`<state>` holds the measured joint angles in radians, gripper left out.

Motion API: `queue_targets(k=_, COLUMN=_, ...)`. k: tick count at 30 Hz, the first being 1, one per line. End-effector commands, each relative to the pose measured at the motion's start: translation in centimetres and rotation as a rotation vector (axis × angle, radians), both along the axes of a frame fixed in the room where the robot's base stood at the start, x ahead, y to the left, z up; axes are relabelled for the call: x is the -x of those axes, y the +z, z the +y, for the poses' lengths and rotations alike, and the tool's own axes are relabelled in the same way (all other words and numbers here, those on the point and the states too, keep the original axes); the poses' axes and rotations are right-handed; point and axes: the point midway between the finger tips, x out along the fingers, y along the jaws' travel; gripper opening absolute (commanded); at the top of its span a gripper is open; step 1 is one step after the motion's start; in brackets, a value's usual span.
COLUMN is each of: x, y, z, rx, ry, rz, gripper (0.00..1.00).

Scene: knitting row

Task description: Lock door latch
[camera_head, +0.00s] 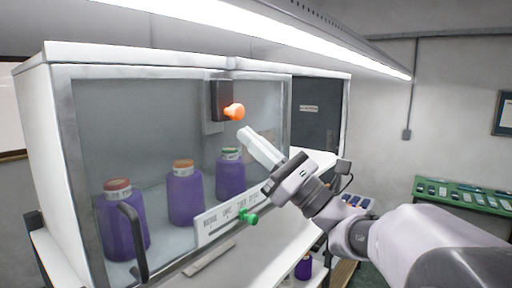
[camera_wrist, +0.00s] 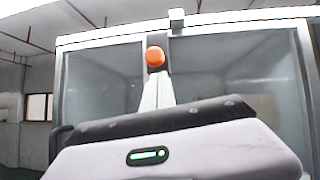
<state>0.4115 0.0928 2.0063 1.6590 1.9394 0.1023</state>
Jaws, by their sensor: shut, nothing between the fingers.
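The door latch is a dark block with an orange knob (camera_head: 234,112) at the upper front of a glass-fronted cabinet (camera_head: 62,150). The orange knob also shows in the wrist view (camera_wrist: 155,56), just above the fingertips there. My gripper (camera_head: 244,134) is shut and empty, with its white fingers pointing up and left. Its tips appear just below and right of the knob in the head view; I cannot tell whether they touch it. In the wrist view my gripper (camera_wrist: 157,84) points up at the knob. A black door handle (camera_head: 134,243) is at the lower left.
Several purple jars (camera_head: 186,194) stand behind the glass. A white label plate (camera_head: 226,220) and a green knob (camera_head: 248,217) are at the cabinet's lower front edge. A green table (camera_head: 466,196) with small items is at the right. A bright lamp hangs above.

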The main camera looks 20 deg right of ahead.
Motion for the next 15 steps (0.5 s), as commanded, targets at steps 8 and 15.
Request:
queue_targets(k=8, x=0.0, y=1.27, z=0.3, rx=0.0, ry=0.0, rz=0.0, gripper=0.0)
queue_targets(k=15, x=0.0, y=1.33, z=0.29, rx=0.001, ry=0.001, rz=0.0, gripper=0.0)
